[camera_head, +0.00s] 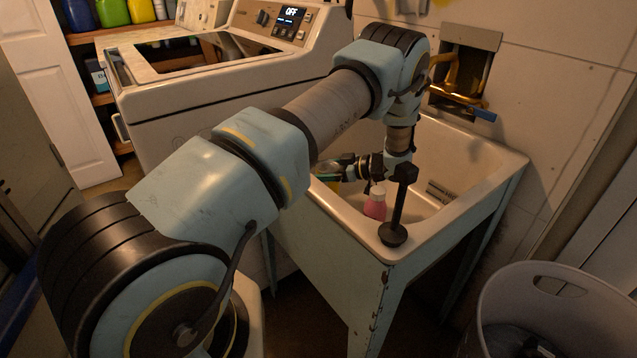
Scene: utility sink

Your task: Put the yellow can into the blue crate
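My gripper (345,163) is low over the left part of the sink basin, pointing left, small and dark in the head view. A small yellow-green patch (332,184) shows just below its fingers at the basin's left side. It may be the yellow can, but too little shows to be sure. My arm hides much of that area. I cannot make out whether the fingers are open or shut on something. I cannot identify a blue crate in this view.
The utility sink (491,189) holds a pink bottle (375,206) near its front. A washing machine (180,107) is behind left; a pale bin (555,310) stands at lower right.

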